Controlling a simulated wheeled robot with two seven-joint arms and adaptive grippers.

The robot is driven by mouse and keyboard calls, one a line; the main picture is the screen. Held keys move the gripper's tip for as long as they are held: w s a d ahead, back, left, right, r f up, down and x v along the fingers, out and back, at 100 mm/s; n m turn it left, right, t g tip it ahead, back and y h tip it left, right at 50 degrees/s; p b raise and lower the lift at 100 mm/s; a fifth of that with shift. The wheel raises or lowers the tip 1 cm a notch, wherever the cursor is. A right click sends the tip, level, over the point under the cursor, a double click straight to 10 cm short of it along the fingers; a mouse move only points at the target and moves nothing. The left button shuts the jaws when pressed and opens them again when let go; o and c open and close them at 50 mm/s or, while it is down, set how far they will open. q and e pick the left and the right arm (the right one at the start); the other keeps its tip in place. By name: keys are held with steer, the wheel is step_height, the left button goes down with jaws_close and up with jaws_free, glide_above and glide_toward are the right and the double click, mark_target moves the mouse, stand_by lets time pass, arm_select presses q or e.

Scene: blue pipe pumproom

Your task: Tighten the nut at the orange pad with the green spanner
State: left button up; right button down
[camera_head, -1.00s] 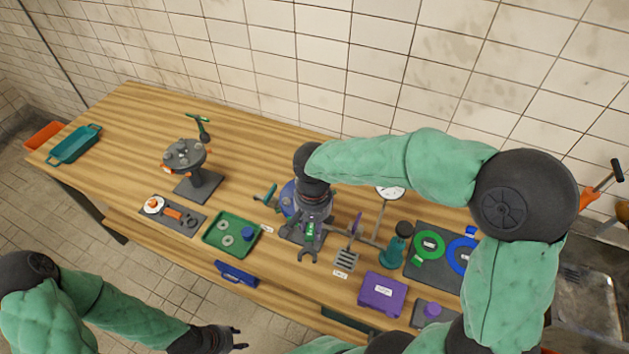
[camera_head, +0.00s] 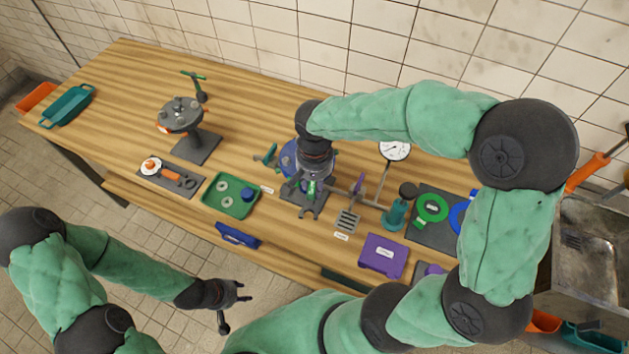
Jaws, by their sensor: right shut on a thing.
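A dark round flange (camera_head: 180,115) with several nuts or studs on top stands on a post at the left of the bench. Orange patches (camera_head: 163,129) show at its left rim; which nut sits at the pad is too small to tell. My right gripper (camera_head: 309,205) points down at the middle of the bench, in front of a blue round part (camera_head: 289,158). It is shut on a green piece with a pale label (camera_head: 311,187), perhaps the green spanner, mostly hidden by the fingers. My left gripper (camera_head: 234,307) is open and empty, off the bench's front edge.
A green tray (camera_head: 211,205) holds rings and a blue piece. A dark mat (camera_head: 187,188) holds an orange-and-grey tool. A green-handled tool (camera_head: 194,78) stands behind the flange. A gauge (camera_head: 395,150), teal bottle (camera_head: 396,217) and purple box (camera_head: 378,262) are right.

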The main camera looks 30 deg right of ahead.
mark_target(314, 186)
steer(key=shift+f, duration=0.45)
steer(key=shift+f+b, duration=1.1)
steer(key=shift+f, duration=0.05)
